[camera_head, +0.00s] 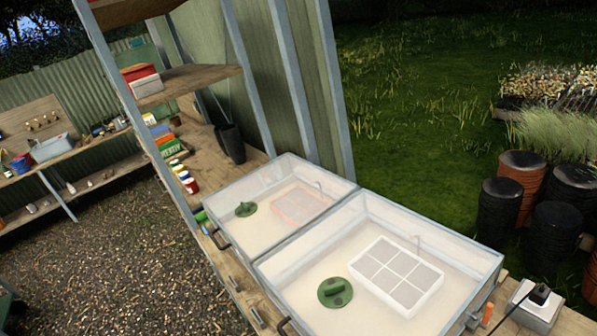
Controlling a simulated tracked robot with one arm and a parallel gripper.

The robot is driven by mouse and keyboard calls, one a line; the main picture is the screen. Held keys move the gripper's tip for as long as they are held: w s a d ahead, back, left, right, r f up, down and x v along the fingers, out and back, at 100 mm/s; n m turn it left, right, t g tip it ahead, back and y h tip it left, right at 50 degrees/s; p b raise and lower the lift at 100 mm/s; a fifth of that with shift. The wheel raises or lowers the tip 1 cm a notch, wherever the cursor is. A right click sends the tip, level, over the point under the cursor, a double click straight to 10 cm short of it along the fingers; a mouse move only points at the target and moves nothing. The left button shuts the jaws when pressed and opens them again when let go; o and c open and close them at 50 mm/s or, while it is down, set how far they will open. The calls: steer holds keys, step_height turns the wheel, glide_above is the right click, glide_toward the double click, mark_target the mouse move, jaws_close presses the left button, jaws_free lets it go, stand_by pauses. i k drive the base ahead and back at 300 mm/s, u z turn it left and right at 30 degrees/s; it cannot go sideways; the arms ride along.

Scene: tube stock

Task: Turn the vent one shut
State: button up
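Two clear-lidded propagator boxes stand side by side on a wooden bench. The nearer box (487,262) has a round green vent (335,293) with a raised grip bar on its lid. The farther box (342,184) has a similar green vent (246,209), smaller in view. I cannot tell which of them is vent one, nor for certain whether either is open or shut. My gripper is not in view.
A white seed tray (398,276) shows through the nearer lid, and a reddish tray (299,205) through the farther one. A socket box with a black plug (540,294) is at bottom right. Stacked black pots (501,213) stand beyond. Gravel (110,255) lies clear at left.

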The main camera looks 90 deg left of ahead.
mark_target(335, 292)
steer(key=u, duration=1.85)
steer(key=k, duration=1.2)
steer(key=u, duration=0.4)
steer(key=i, duration=1.45)
steer(key=z, duration=0.3)
